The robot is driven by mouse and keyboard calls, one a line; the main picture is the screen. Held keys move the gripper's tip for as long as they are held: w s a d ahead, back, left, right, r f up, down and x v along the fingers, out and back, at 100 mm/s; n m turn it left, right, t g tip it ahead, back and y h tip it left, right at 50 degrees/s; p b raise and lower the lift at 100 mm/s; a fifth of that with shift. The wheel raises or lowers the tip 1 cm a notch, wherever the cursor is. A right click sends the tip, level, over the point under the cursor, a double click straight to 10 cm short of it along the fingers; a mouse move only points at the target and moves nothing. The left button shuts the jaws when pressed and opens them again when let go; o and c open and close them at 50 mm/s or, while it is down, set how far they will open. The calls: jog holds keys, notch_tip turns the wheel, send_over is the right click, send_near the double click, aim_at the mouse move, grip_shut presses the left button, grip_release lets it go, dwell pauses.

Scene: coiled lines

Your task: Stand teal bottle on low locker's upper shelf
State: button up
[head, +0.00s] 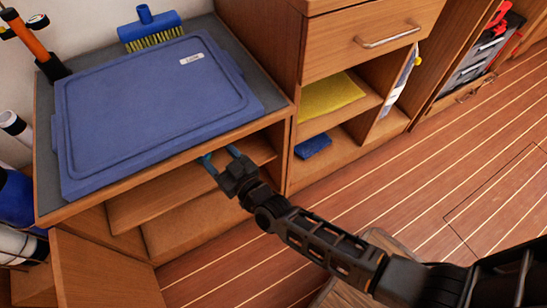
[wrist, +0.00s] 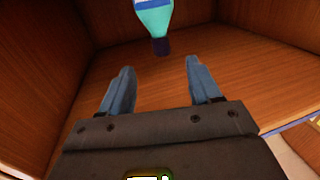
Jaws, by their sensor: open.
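The low locker (head: 285,112) is at the left in the head view, with its front open. Its upper shelf (head: 160,195) shows below the top. My gripper (head: 220,155) is at the upper opening, near its right end. In the wrist view my gripper (wrist: 157,75) is open, its two blue fingers apart with nothing between them. The teal bottle (wrist: 155,18) is inside the wooden compartment beyond the fingertips, its dark cap (wrist: 161,47) towards the gripper in the picture. The bottle's far end is cut off by the frame, and the bottle is hidden in the head view.
A blue lidded box (head: 150,100) and a brush (head: 150,28) are on the locker top. An open door (head: 100,270) stands at lower left. Cubbies to the right hold a yellow cloth (head: 330,95) and a blue item (head: 313,146). The floor (head: 400,190) at right is clear.

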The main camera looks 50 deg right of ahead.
jog(key=s+r+g+y, duration=0.1)
jog(key=s+r, duration=0.2)
jog(key=s, duration=0.9)
jog(key=s+r, duration=0.2)
jog(key=s, duration=1)
jog(key=s+d+r+g, duration=0.1)
jog(key=s+r+g, duration=0.1)
jog(key=s+r, duration=1.1)
notch_tip(320, 180, up, 3)
jog(key=shift+s+f+n, duration=0.1)
jog(key=shift+s+n, duration=0.05)
jog(key=shift+n, duration=0.25)
